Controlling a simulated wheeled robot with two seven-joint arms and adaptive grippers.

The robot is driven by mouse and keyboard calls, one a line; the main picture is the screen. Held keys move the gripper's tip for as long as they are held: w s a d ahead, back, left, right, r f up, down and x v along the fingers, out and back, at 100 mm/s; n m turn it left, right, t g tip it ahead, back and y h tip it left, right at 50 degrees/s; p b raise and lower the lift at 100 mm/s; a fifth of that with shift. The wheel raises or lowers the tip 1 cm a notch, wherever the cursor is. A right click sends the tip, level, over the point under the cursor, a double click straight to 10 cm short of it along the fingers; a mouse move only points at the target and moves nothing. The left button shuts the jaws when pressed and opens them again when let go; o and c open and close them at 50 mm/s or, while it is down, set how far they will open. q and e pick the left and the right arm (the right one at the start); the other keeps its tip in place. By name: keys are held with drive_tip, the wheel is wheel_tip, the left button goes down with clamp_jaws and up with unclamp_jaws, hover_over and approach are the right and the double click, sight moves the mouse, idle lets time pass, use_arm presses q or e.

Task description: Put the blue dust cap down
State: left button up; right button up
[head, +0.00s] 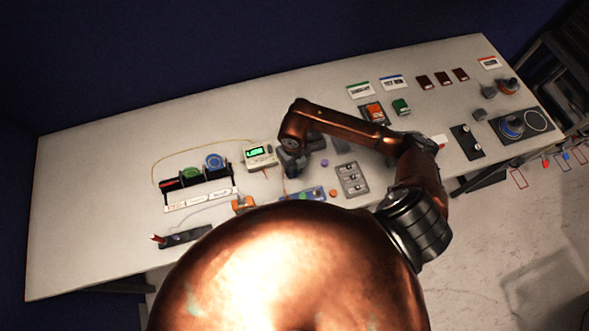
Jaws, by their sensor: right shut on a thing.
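My right gripper (290,168) points down over the middle of the table, just right of a small white meter with a green display (260,156). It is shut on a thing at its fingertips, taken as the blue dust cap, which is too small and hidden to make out. A small bluish-purple piece (324,162) lies on the table right of the gripper, and a small orange piece (333,193) lies nearer to me. My left gripper is not in view.
A grey block with several slots (352,179) lies right of the gripper. A blue-green board (306,194) lies in front. The far left table (90,180) is clear.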

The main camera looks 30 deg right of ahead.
sight(294, 173)
drive_tip(key=shift+f, duration=0.1)
drive_tip(key=shift+o, duration=1.1)
drive_tip(key=shift+f, duration=0.1)
drive_tip(key=o, duration=0.4)
drive_tip(key=shift+o, duration=0.2)
wheel_tip(294, 173, up, 12)
drive_tip(key=b, duration=0.1)
drive_tip(key=shift+r, duration=0.2)
